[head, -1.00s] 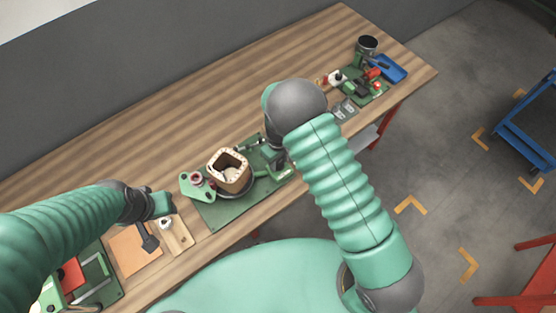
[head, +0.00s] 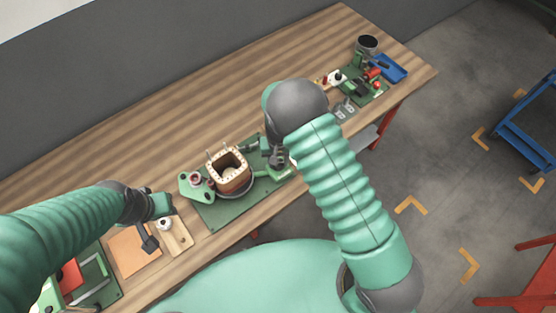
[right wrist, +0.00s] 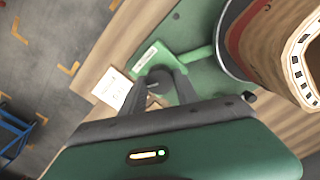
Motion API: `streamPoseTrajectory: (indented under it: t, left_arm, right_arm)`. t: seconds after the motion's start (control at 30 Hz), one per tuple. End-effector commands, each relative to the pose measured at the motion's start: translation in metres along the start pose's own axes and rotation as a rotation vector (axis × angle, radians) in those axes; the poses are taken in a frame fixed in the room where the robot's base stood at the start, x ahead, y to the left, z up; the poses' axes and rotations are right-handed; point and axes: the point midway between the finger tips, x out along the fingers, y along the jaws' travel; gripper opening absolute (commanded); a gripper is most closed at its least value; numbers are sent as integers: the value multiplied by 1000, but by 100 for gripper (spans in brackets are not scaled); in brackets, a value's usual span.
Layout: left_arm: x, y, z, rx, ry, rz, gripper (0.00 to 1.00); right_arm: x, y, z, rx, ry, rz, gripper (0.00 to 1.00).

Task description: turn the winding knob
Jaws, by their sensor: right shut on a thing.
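The winding knob (right wrist: 158,78) is a dark round grip beside a green housing (right wrist: 165,58) in the right wrist view. My right gripper (right wrist: 155,88) is shut on it, with a dark finger on each side. In the head view my right gripper (head: 279,160) is partly hidden by its own arm. The coil (head: 230,172) is a square, pale-rimmed former with a reddish-brown winding. It stands on a dark round base on the green plate (head: 222,216), left of this gripper. My left gripper (head: 160,204) is above the table at the left; its jaws are unclear.
A wooden block (head: 177,238) with a white spool and an orange-brown sheet (head: 130,252) lie near my left gripper. A green flange part (head: 194,186) is beside the coil. A blue tray (head: 388,68) stands at the far right end. The table's back is clear.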

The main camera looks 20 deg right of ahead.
Motion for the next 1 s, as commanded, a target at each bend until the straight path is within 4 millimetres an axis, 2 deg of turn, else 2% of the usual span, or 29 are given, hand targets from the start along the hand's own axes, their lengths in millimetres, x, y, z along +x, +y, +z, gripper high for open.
streamPoseTrajectory:
  t: [0.3, 0.9, 0.93, 1.0]
  left_arm:
    - [0, 0, 0, 0, 0, 0, 36]
    - [0, 0, 0, 0, 0, 0, 36]
    - [0, 0, 0, 0, 0, 0, 36]
    - [0, 0, 0, 0, 0, 0, 36]
  right_arm:
    - [0, 0, 1, 105, -2, 0, 0]
    - [0, -1, 0, 120, -1, -1, 0]
    - [0, -1, 0, 120, -1, -1, 40]
    - [0, -1, 0, 120, -1, -1, 50]
